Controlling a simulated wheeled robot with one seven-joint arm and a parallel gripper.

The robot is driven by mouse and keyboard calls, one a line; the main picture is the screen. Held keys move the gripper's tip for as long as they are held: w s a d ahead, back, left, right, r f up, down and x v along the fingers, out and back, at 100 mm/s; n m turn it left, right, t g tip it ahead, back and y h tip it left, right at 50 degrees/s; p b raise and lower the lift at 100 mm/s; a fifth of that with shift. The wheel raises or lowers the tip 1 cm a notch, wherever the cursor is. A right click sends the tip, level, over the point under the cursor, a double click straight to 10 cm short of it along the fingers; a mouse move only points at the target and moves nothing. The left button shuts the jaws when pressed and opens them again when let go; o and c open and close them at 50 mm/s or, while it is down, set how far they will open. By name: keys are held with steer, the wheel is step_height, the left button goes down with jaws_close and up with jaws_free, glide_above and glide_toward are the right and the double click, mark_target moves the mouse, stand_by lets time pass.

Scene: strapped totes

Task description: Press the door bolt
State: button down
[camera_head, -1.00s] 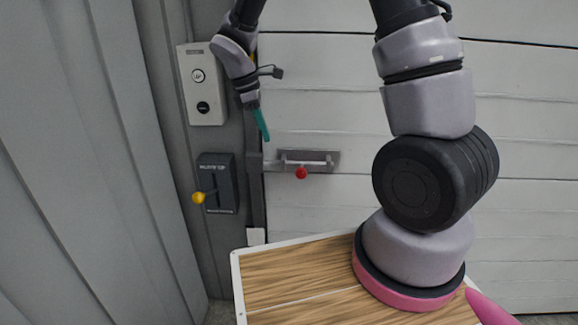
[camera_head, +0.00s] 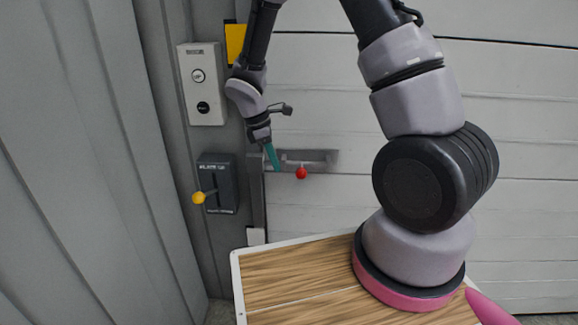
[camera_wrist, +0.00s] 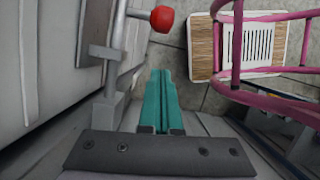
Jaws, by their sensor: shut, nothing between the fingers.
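The door bolt (camera_head: 318,160) is a grey horizontal bar in a plate on the pale door, with a red knob (camera_head: 301,173) below it. In the wrist view the grey bolt rod (camera_wrist: 118,28) runs at the upper left and ends at the red knob (camera_wrist: 162,19). My gripper (camera_head: 275,166) is shut and empty, its teal fingers pointing down at the left end of the bolt plate. The fingers (camera_wrist: 160,74) show below the knob in the wrist view, with a visible gap to it. I cannot tell whether they touch the plate.
Left of the door, a grey panel (camera_head: 203,105) with two round buttons hangs above a dark lever box (camera_head: 222,170) with a yellow knob (camera_head: 198,198). A yellow plate (camera_head: 234,45) is partly behind my arm. My wood-topped base stands close below the bolt.

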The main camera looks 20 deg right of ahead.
steer(key=shift+s+d+f, duration=0.1)
steer(key=shift+d+f, duration=0.1)
steer(key=shift+d, duration=0.45)
steer(key=shift+s+d+f, duration=0.15)
steer(key=shift+d+f, duration=0.1)
steer(key=shift+d, duration=0.45)
steer(key=shift+s+d+f, duration=0.1)
steer(key=shift+d+f, duration=0.1)
steer(key=shift+d, duration=0.45)
steer(key=shift+s+d, duration=0.3)
steer(key=shift+d, duration=0.6)
steer(key=shift+s+d, duration=0.3)
steer(key=shift+d, duration=0.6)
steer(key=shift+s+d, duration=0.3)
steer(key=shift+d, duration=0.6)
steer(key=a, duration=0.1)
steer(key=a+r, duration=0.1)
steer(key=a, duration=0.1)
steer(key=w+a, duration=0.1)
steer(key=shift+a+r, duration=0.25)
steer(key=shift+r, duration=0.05)
step_height(320, 180, up, 9)
glide_above(297, 173)
steer(key=a, duration=0.4)
steer(key=shift+w+d+f, duration=0.1)
steer(key=shift+w+d, duration=0.05)
steer(key=shift+w, duration=0.2)
